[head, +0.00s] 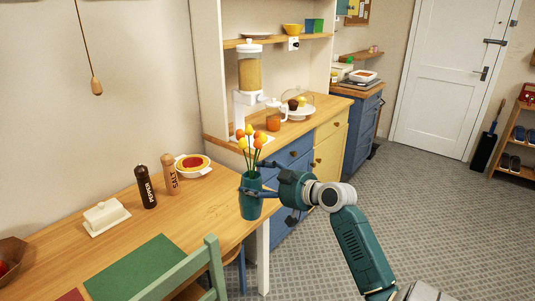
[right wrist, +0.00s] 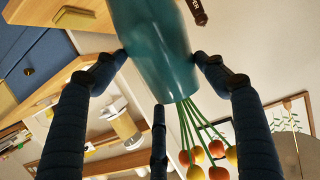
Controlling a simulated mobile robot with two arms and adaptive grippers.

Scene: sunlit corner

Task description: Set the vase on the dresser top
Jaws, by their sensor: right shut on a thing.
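The teal vase (head: 250,203) holds several orange and yellow tulips (head: 249,138). My right gripper (head: 255,188) is shut around the upper part of the vase and holds it upright near the right end of the wooden table. I cannot tell whether its base touches the table. In the right wrist view the vase (right wrist: 155,40) sits between the dark fingers, with the tulips (right wrist: 207,152) below it in the picture. The dresser (head: 291,158) has blue and yellow drawers and a wooden top (head: 322,117), behind and right of the vase. My left gripper is out of view.
The dresser top bears a cereal dispenser (head: 250,70), an orange-filled jug (head: 273,118) and a domed cake stand (head: 299,112). A pepper mill (head: 146,187), a salt mill (head: 170,175), a butter dish (head: 106,215) and a red-filled bowl (head: 193,171) stand on the table (head: 208,213). A green chair (head: 185,272) stands in front.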

